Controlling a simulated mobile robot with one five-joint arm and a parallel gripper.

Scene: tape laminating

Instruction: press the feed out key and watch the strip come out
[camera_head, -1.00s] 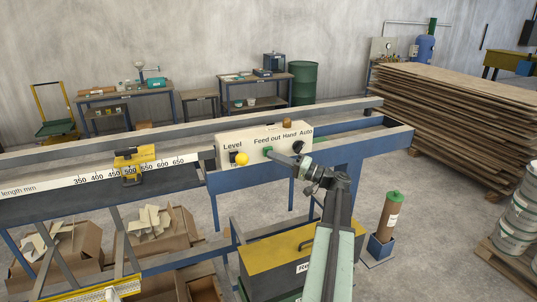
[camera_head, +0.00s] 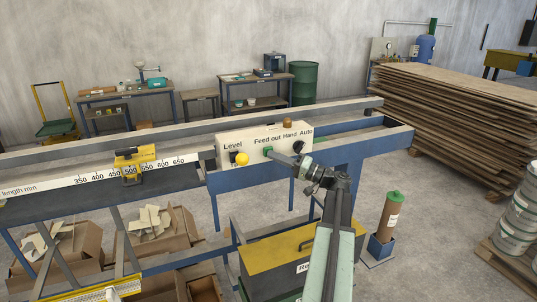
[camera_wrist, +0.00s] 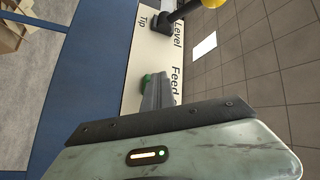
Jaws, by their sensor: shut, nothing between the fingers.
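The cream control panel (camera_head: 258,140) sits on the blue machine frame, lettered Level, Feed out and Hand Auto. The green feed out key (camera_head: 267,151) is on its front, below the Feed out lettering. My gripper (camera_head: 273,154) is shut and empty, its tips at the green key. In the wrist view the shut fingers (camera_wrist: 156,92) overlap the green key (camera_wrist: 145,84) and hide part of it. They look to be touching it, but I cannot tell whether it is pushed in. I cannot make out a strip in either view.
A yellow knob (camera_head: 242,159) is left of the key, and a black switch (camera_head: 299,147) is right of it. An amber lamp (camera_head: 287,124) tops the panel. A yellow stop (camera_head: 134,160) sits on the length scale (camera_head: 70,182). A yellow-lidded bin (camera_head: 275,250) stands below.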

